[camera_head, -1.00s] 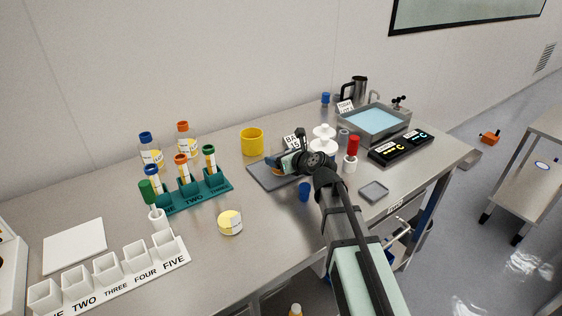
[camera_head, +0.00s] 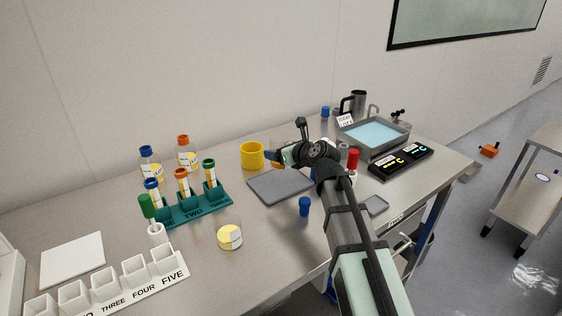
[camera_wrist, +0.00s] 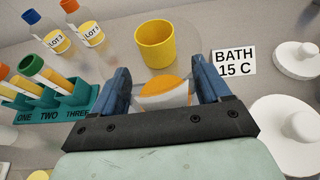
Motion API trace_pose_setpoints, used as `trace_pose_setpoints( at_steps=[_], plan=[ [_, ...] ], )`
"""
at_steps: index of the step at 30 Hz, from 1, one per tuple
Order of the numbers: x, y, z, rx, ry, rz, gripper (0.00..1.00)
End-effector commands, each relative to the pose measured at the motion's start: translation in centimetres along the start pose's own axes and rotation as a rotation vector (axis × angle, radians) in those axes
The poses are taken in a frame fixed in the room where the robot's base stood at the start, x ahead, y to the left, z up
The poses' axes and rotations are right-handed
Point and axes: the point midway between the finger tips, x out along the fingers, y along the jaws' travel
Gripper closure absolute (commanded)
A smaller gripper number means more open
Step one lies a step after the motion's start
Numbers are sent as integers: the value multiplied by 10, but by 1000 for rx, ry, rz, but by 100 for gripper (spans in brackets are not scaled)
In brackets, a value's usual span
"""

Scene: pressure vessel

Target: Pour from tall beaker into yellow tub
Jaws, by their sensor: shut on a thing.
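My gripper (camera_head: 274,157) has its blue fingers closed on the sides of a clear beaker (camera_wrist: 165,94) holding orange contents, as the wrist view shows. In the head view the beaker is mostly hidden by the gripper; only a bit of orange shows. The gripper is above the back of the grey pad, just right of the yellow tub (camera_head: 252,156). The yellow tub (camera_wrist: 155,43) stands upright and open on the bench, straight beyond the beaker in the wrist view. I see a gap between beaker and tub there.
A teal rack (camera_head: 190,208) with capped tubes and two bottles (camera_head: 187,153) stand left of the tub. The grey pad (camera_head: 270,187) lies bare below. A "BATH 15 C" card (camera_wrist: 234,62) and white pieces (camera_wrist: 296,120) are to the right.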

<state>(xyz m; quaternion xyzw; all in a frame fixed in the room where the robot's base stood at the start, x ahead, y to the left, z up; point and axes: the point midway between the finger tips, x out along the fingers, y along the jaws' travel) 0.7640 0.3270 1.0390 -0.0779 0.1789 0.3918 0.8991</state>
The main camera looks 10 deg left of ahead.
Motion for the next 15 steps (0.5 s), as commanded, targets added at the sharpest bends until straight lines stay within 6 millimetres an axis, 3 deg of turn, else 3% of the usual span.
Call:
trace_pose_setpoints(
  at_steps=[6, 10, 15],
  plan=[
    [-8, -4, 16, 1, -1, -5, 55],
    [-5, -17, 8, 9, 2, -19, 55],
    [36, -60, 8, 18, 2, -38, 55]
  ],
)
